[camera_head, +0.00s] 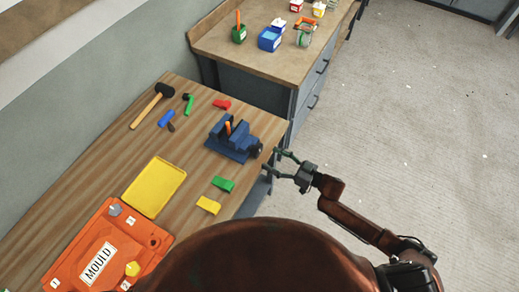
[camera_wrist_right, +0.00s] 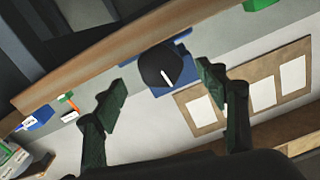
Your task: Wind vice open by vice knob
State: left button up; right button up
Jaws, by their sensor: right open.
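The blue vice (camera_head: 230,138) stands on the wooden bench near its right edge, with an orange piece upright at its jaws. Its dark round vice knob (camera_head: 255,149) faces the bench edge. In the right wrist view the black knob (camera_wrist_right: 161,67) with a white mark shows ahead, between the finger directions, with part of the blue vice (camera_wrist_right: 170,90) behind it. My right gripper (camera_head: 279,163) is open and empty just off the bench edge, apart from the knob. Its two green-dark fingers (camera_wrist_right: 162,88) are spread wide in the wrist view. My left gripper is not in view.
On the bench lie a yellow tray (camera_head: 128,189), an orange mould (camera_head: 66,255), a mallet (camera_head: 152,105), and green (camera_head: 223,184), yellow (camera_head: 208,205) and red (camera_head: 221,104) blocks. A second bench (camera_head: 225,47) with containers stands behind. The floor at right is clear.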

aim_at(260, 152)
jog(key=x, duration=0.6)
jog(key=shift+w+a, duration=0.1)
jog(key=shift+a, duration=0.05)
jog(key=shift+c, duration=0.7)
jog(key=c, duration=1)
jog(key=n, duration=0.3)
jog(key=shift+w+f+n, duration=0.1)
jog(key=shift+n, duration=0.2)
jog(key=shift+n+b, duration=0.35)
jog(key=shift+n, duration=1.25)
